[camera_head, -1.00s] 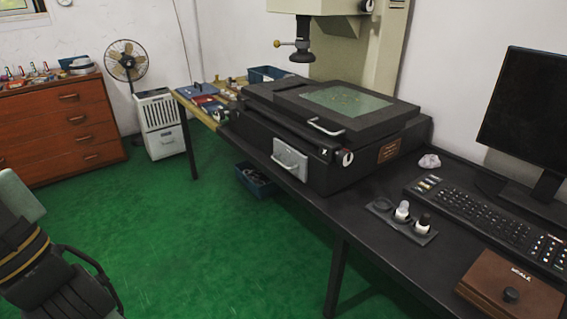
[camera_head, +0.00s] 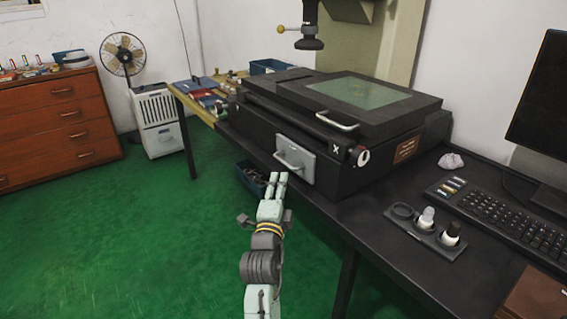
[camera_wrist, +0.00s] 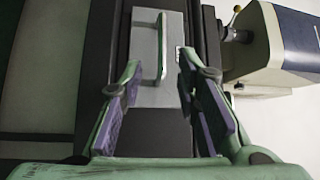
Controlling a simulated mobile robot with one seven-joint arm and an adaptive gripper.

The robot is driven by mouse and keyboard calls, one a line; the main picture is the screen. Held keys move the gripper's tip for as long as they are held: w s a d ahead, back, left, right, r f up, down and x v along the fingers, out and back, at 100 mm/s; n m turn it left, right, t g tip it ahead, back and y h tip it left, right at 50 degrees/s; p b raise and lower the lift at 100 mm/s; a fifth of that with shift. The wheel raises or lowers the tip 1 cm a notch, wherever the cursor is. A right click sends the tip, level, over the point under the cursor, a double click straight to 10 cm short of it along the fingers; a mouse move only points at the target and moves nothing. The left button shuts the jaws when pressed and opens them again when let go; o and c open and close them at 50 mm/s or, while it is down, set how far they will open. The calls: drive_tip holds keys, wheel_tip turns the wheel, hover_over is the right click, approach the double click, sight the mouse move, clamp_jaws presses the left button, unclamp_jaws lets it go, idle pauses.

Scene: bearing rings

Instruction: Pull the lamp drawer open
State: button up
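The lamp drawer (camera_head: 308,163) is a light grey plate with a bar handle (camera_head: 288,160), set in the front of the black machine (camera_head: 375,165). It looks shut. My gripper (camera_head: 278,176) is in front of the drawer, just below and left of the handle in the head view. In the wrist view my gripper (camera_wrist: 158,100) has its two purple-padded fingers spread wide, with nothing between the pads. The drawer plate (camera_wrist: 145,60) and its handle (camera_wrist: 162,45) lie ahead, beyond the fingertips. The handle looks apart from both fingers, nearer the right one.
The black table (camera_head: 460,262) carries the machine, a holder with small bottles (camera_head: 426,232), a keyboard (camera_head: 510,222) and a monitor. A blue bin (camera_head: 250,178) stands under the table, near my gripper. The green floor (camera_head: 150,240) at left is clear.

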sight(284, 161)
drive_tip(key=w+p, duration=0.1)
drive_tip(key=w, duration=0.2)
drive_tip(key=w+d+r, duration=0.1)
drive_tip(key=w, duration=0.2)
drive_tip(key=w+p, duration=0.1)
drive_tip(key=w, duration=0.2)
drive_tip(key=shift+w+d+r+p, duration=0.15)
drive_tip(key=shift+w+r+p, duration=0.1)
drive_tip(key=shift+p, duration=0.1)
drive_tip(key=shift+c, duration=0.6)
clamp_jaws()
